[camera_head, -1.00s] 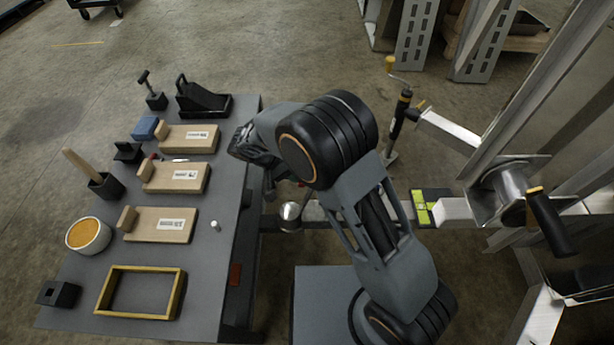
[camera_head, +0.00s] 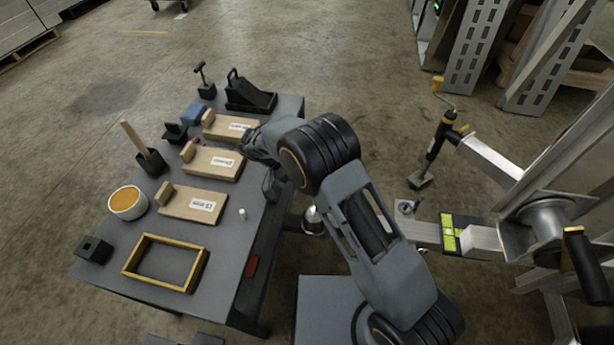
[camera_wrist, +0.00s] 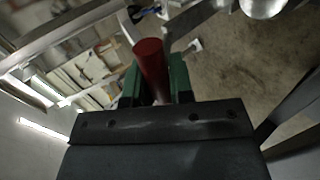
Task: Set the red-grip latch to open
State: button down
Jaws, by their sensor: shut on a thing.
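The red grip (camera_wrist: 150,65) of the latch stands between the green fingers of my gripper (camera_wrist: 156,84) in the wrist view. The fingers are shut on it, and its upper end sticks out past them. The rest of the latch is hidden below the dark gripper body. In the head view my own arm covers the gripper and the red grip, so the latch's position cannot be told there.
A grey table (camera_head: 225,262) with wooden blocks, a yellow frame (camera_head: 165,262) and a cup (camera_head: 128,203) stands left of my arm. A shiny ball (camera_head: 313,221) is beside the arm. A jack (camera_head: 436,140) and trailer frame (camera_head: 490,158) stand right. Open floor lies behind.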

jog(key=shift+a+f, duration=0.15)
jog(key=shift+f, duration=0.3)
jog(key=c, duration=1.2)
grip_release()
jog(key=shift+a, duration=0.15)
jog(key=o, duration=0.4)
jog(key=shift+w+r, duration=0.1)
jog(key=shift+r, duration=0.05)
jog(key=shift+o, duration=0.2)
jog(key=p+v, duration=0.2)
jog(key=v, duration=1.1)
jog(key=shift+a+r, duration=0.2)
jog(key=shift+a, duration=0.05)
